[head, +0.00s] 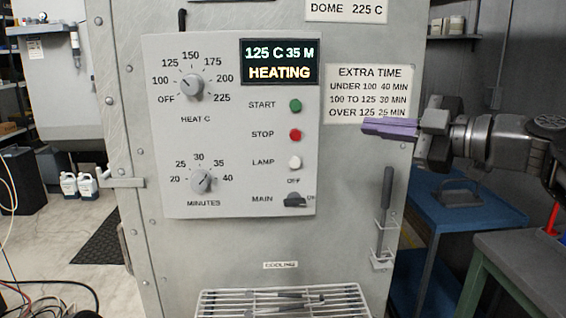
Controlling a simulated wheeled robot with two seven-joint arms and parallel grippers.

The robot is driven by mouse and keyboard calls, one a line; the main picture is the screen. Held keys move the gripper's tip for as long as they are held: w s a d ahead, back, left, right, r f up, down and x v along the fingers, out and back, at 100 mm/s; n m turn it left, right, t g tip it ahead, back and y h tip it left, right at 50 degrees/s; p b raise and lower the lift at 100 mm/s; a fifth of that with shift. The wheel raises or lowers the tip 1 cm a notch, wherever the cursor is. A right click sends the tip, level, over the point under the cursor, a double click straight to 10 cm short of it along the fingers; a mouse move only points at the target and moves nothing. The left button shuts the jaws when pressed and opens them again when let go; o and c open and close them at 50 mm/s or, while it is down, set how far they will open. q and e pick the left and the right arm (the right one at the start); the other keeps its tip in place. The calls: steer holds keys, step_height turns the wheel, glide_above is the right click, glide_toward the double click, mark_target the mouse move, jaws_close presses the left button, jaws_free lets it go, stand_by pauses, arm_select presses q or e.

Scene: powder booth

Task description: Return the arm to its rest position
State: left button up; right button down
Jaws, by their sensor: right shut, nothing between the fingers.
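My right gripper (392,128) is at the right of the head view, its purple fingers shut and empty. Its arm comes in from the right edge. The fingertips are in front of the lower part of the extra time sign, right of the control panel (228,210). The panel's display (279,62) reads 125 C 35 M HEATING. The panel has a heat knob (192,86), a minutes knob (201,181), a green start button (295,105), a red stop button (295,135), a white lamp button (294,162) and a main switch (295,199). My left gripper is not in view.
A grey-handled tool (386,200) hangs in a holder on the oven front below my right gripper. A wire rack (340,294) holding dark pieces juts out at the bottom. A blue table (455,215) and a green-grey bench (530,260) stand at the right.

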steer(key=w+d+f+m+t+h, duration=0.1)
steer(key=w+d+f+m+h, duration=0.15)
steer(key=w+f+m, duration=0.4)
steer(key=w+d+f+m+h, duration=0.2)
steer(key=w+f+m+h, duration=0.15)
steer(key=f+m, duration=0.65)
step_height(320, 180, down, 29)
steer(key=s+a+m+g+h+p, duration=0.1)
steer(key=s+a+m+g+h, duration=0.1)
steer(key=s+m+g+h, duration=0.15)
steer(key=s+a+f+m+g+p, duration=0.1)
steer(key=s+a+f, duration=0.1)
steer(key=s+f, duration=0.45)
steer(key=s+a+f+m+g, duration=0.1)
steer(key=s+a+f, duration=0.25)
steer(key=f, duration=0.65)
steer(key=s+a+f+g, duration=0.2)
steer(key=s+f, duration=0.2)
steer(key=s, duration=0.4)
steer(key=s+a+f+g+p, duration=0.1)
steer(key=s+f, duration=0.3)
steer(key=s, duration=0.5)
steer(key=s+a+f+g, duration=0.3)
steer(key=s+f, duration=0.1)
steer(key=s, duration=0.4)
steer(key=shift+s+n+y+p, duration=0.3)
steer(key=shift+y+p, duration=0.05)
steer(key=shift+a+f, duration=0.1)
